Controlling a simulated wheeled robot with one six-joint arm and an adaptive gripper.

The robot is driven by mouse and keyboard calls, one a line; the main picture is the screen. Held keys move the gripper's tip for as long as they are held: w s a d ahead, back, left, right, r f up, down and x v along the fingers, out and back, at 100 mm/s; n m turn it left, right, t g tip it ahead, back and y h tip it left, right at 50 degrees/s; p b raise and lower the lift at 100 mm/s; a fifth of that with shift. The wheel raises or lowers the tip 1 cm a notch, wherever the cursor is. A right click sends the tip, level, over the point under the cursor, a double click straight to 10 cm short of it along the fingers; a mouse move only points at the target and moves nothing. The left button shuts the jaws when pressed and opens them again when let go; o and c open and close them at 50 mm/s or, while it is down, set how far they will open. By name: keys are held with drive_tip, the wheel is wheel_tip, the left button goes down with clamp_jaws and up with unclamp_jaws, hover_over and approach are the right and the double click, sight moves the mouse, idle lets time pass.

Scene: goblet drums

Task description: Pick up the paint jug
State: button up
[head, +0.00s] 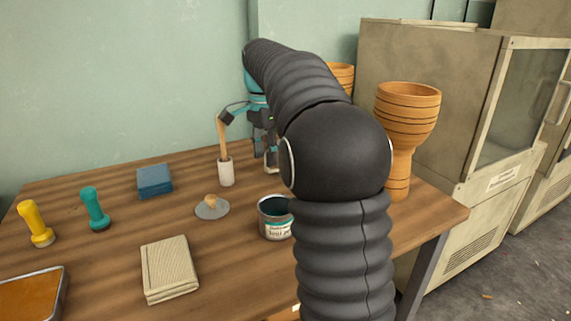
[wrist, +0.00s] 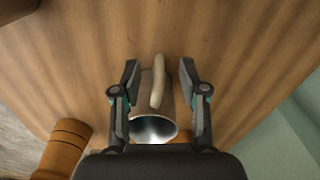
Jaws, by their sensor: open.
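The paint jug (wrist: 152,128) shows in the wrist view as a grey-brown vessel with a shiny metal inside and a cream handle (wrist: 158,88). My gripper (wrist: 159,78) is open, with one finger on each side of the jug. I cannot tell whether either finger touches it. In the head view my gripper (head: 262,140) is low over the back of the table, and my arm hides much of that area. A pale bit under it may be part of the jug, mostly hidden.
A white cup (head: 226,172) with a wooden-handled tool stands just left of my gripper. A labelled paint tin (head: 275,224) stands in front. Goblet drums (head: 408,105) (head: 342,75) stand to the right, before a grey cabinet (head: 420,85). A blue box (head: 154,180) lies left.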

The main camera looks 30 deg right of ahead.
sight(268, 169)
drive_tip(key=shift+s+d+f+b, duration=0.1)
drive_tip(key=shift+f+b, duration=0.1)
drive_tip(key=shift+f, duration=0.6)
drive_tip(key=shift+w+d+f+b, duration=0.1)
drive_tip(key=shift+f+b, duration=0.1)
drive_tip(key=shift+f, duration=0.55)
drive_tip(key=shift+s+d+f+b, duration=0.1)
drive_tip(key=shift+f+b, duration=0.1)
drive_tip(key=shift+f, duration=0.6)
clamp_jaws()
